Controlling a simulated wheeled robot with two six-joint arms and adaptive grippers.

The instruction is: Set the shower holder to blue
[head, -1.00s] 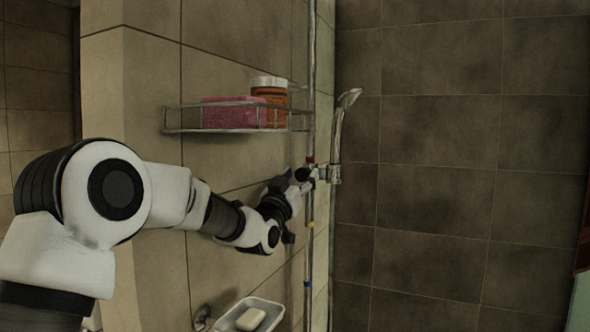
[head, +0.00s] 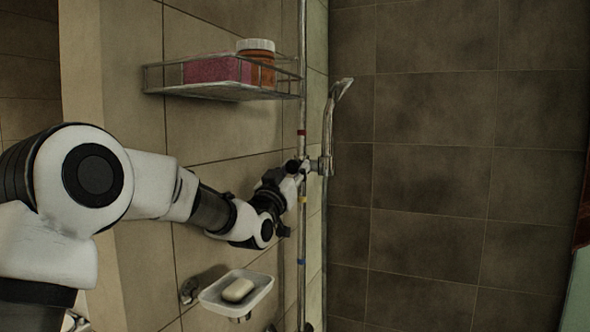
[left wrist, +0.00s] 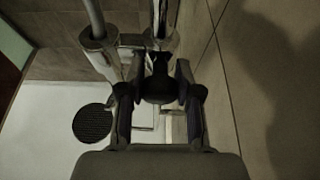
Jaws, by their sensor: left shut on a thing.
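The shower holder (head: 318,165) sits on the vertical metal rail (head: 302,105), with the hand shower (head: 331,120) upright in it. The rail has a red band (head: 301,133), a yellow band (head: 303,200) and a blue band (head: 301,262) lowest. The holder is between the red and yellow bands. My left gripper (head: 293,170) is shut on the holder's dark knob from the left. In the left wrist view my left gripper (left wrist: 158,88) has a finger on each side of the knob (left wrist: 158,84). My right gripper is not in view.
A wire shelf (head: 165,88) with a pink block (head: 215,70) and a white-lidded orange jar (head: 257,62) hangs above my arm. A soap dish (head: 212,300) with soap (head: 238,290) is on the wall below, left of the rail. A dark round drain (left wrist: 92,122) is on the floor.

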